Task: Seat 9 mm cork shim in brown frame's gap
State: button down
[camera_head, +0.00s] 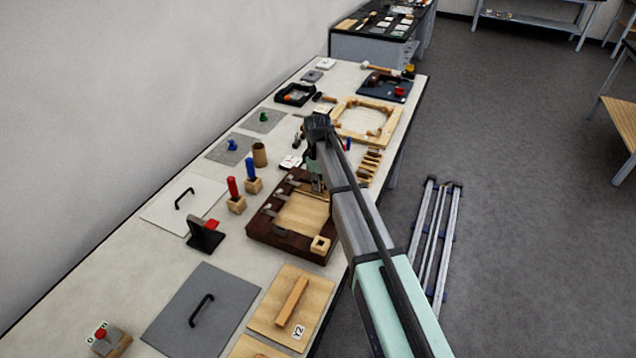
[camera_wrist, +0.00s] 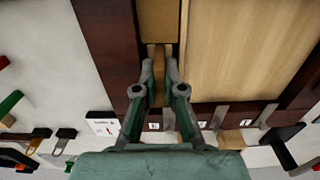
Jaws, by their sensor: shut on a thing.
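The brown frame (camera_head: 262,228) lies on the long table, with a pale wooden panel (camera_head: 303,214) inside it. In the wrist view the dark frame (camera_wrist: 108,45) runs along the left, and the panel (camera_wrist: 235,50) fills the right. My gripper (camera_wrist: 158,62) is shut on a thin tan strip, the cork shim (camera_wrist: 159,80), held upright between the fingertips. The fingertips are at the frame's inner edge, by a tan piece (camera_wrist: 158,22) between frame and panel. I cannot tell whether the shim touches the frame. In the head view my gripper (camera_head: 319,186) is over the frame's far side, partly hidden by my arm.
Several tan strips (camera_head: 370,164) lie beyond the frame to the right. Red (camera_head: 233,188) and blue (camera_head: 251,170) handled tools stand in wooden blocks at left. A black stand (camera_head: 205,237) is nearby. A pale wooden frame (camera_head: 345,112) lies farther back. A small wooden block (camera_head: 320,244) sits on the near corner.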

jog(key=shift+f, duration=0.65)
jog(key=c, duration=1.2)
grip_release()
jog(key=shift+r, duration=0.1)
notch_tip(320, 180, up, 12)
